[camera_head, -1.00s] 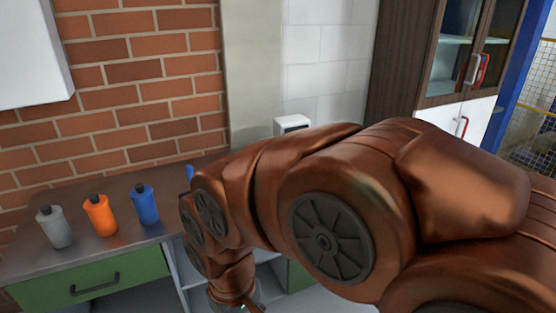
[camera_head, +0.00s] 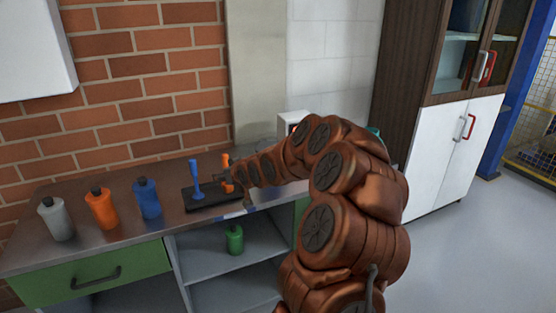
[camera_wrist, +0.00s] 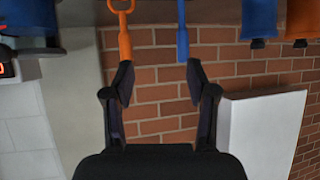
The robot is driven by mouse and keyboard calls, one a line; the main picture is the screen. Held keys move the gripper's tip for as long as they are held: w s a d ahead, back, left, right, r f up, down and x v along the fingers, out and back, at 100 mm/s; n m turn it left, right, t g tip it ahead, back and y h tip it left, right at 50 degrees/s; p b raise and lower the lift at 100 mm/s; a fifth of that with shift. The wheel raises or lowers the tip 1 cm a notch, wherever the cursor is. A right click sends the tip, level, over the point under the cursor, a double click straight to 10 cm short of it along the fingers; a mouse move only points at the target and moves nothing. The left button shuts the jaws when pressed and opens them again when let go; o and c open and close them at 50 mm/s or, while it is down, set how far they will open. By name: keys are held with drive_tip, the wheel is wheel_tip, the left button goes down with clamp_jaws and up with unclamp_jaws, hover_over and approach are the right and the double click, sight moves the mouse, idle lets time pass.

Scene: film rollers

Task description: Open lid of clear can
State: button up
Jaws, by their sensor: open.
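A pale grey bottle (camera_head: 57,219) with a black cap stands upright on the left of the dark counter (camera_head: 95,246). It looks like the clear can, and its cap is on. An orange bottle (camera_head: 102,210) and a blue bottle (camera_head: 147,201) stand to its right. My gripper (camera_head: 238,182) is well to the right of it, by the roller stand. In the wrist view my gripper (camera_wrist: 160,75) is open, its fingers apart, with brick wall behind. The grey bottle is not visible in the wrist view.
A black stand (camera_head: 208,199) holds a blue roller (camera_head: 195,175) and an orange roller, whose handles show near my fingers in the wrist view. A green bottle (camera_head: 235,240) stands on the shelf below. A white cabinet (camera_head: 425,170) is at right.

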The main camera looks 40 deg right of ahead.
drive_tip(key=s+d+f+m+t+h+b, duration=0.1)
drive_tip(key=s+d+f+t+h, duration=0.15)
drive_tip(key=d, duration=0.95)
drive_tip(key=s+d+f+m+t+h, duration=0.1)
drive_tip(key=d+f+t+h, duration=0.15)
drive_tip(key=d, duration=0.95)
drive_tip(key=shift+p+x, duration=0.85)
drive_tip(key=shift+x, duration=2.85)
drive_tip(key=shift+a+f, duration=0.1)
drive_tip(key=shift+a, duration=0.1)
clamp_jaws()
